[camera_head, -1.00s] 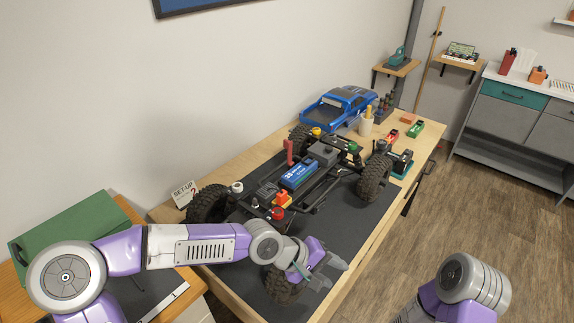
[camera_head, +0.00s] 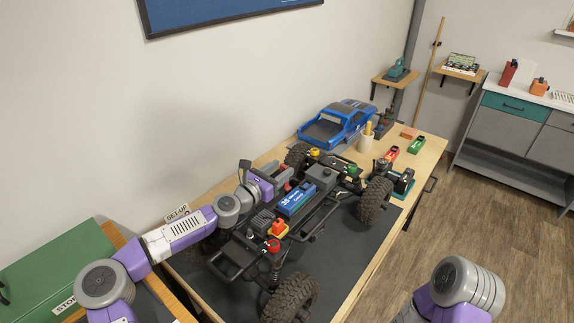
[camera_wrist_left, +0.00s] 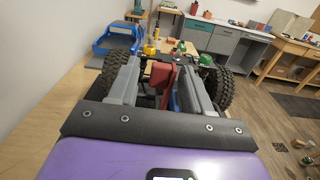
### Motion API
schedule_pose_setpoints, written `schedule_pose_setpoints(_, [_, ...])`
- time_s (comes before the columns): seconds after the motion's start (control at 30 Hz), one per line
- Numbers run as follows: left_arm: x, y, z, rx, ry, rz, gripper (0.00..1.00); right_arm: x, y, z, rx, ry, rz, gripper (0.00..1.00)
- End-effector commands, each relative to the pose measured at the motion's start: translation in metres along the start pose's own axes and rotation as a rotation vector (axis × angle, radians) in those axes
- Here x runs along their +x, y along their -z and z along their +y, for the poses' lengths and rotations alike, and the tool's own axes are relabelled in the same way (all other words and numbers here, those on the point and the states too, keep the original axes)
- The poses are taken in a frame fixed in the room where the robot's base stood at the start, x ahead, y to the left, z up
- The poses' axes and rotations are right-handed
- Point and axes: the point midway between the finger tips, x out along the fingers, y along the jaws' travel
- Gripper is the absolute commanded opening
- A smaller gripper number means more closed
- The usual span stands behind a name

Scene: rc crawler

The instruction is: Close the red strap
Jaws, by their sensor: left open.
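The red strap (camera_wrist_left: 162,82) stands upright in the left wrist view, between the two grey fingers of my left gripper (camera_wrist_left: 160,72). The fingers are apart, with a gap on either side of the strap. In the head view my left gripper (camera_head: 276,178) is at the crawler's left side, beside the blue battery (camera_head: 297,199), and largely hides the strap. The battery lies in the black crawler chassis (camera_head: 325,222). My right arm shows at the lower right, but its gripper is out of the picture.
The crawler stands on a dark mat (camera_head: 348,250) on the wooden bench. A blue truck body (camera_head: 338,124), a cup with yellow-handled tools (camera_head: 365,140) and small red and green items stand at the far end. A green case (camera_head: 58,265) is at the left.

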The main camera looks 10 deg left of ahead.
Motion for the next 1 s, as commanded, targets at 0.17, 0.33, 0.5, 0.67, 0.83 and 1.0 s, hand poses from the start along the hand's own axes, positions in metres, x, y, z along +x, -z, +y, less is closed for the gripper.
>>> schedule_pose_setpoints(0.17, [0.024, -0.001, -0.001, 0.002, 0.002, -0.001, 0.49, 0.002, 0.0, 0.001, 0.0, 0.0, 0.0, 0.8])
schedule_pose_setpoints(0.33, [0.035, 0.0, -0.001, 0.002, 0.002, 0.001, 0.49, 0.002, 0.0, 0.001, 0.0, 0.0, 0.0, 0.8])
schedule_pose_setpoints(0.5, [0.038, 0.0, -0.001, 0.003, 0.002, 0.0, 0.49, 0.002, 0.0, 0.001, 0.0, 0.0, 0.0, 0.8])
schedule_pose_setpoints(0.67, [0.038, 0.0, -0.001, 0.003, 0.002, 0.001, 0.49, 0.002, 0.0, 0.001, 0.0, 0.0, 0.0, 0.8])
schedule_pose_setpoints(0.83, [0.038, 0.0, -0.001, 0.003, 0.002, 0.001, 0.23, 0.002, 0.0, 0.001, 0.0, 0.0, 0.0, 0.8])
schedule_pose_setpoints(1.0, [0.038, 0.0, -0.001, 0.004, 0.002, 0.001, 0.0, 0.002, 0.0, 0.001, 0.0, 0.0, 0.0, 0.8])
